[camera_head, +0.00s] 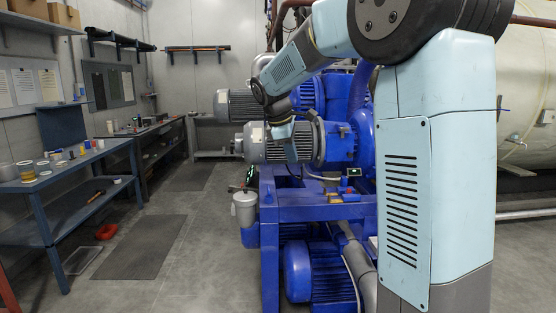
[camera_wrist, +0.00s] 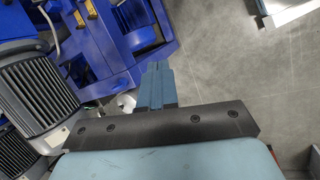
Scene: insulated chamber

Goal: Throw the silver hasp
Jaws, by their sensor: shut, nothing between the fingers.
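My gripper (camera_head: 291,155) hangs from the end of my bent arm, in front of a grey finned motor in the head view. In the wrist view its two blue-grey fingers (camera_wrist: 157,66) are together and hold nothing. They point past the edge of a blue machine frame (camera_wrist: 115,35), with grey floor beyond. I cannot make out a silver hasp in either view; my arm hides part of the machine and what lies behind it.
The blue pump machine (camera_head: 315,205) stands close around my gripper, with a grey finned motor (camera_wrist: 38,90) beside it. A silver canister (camera_head: 244,207) hangs at its left. A cluttered blue bench (camera_head: 62,232) is at left. Dark mats (camera_head: 142,247) lie on the open floor between.

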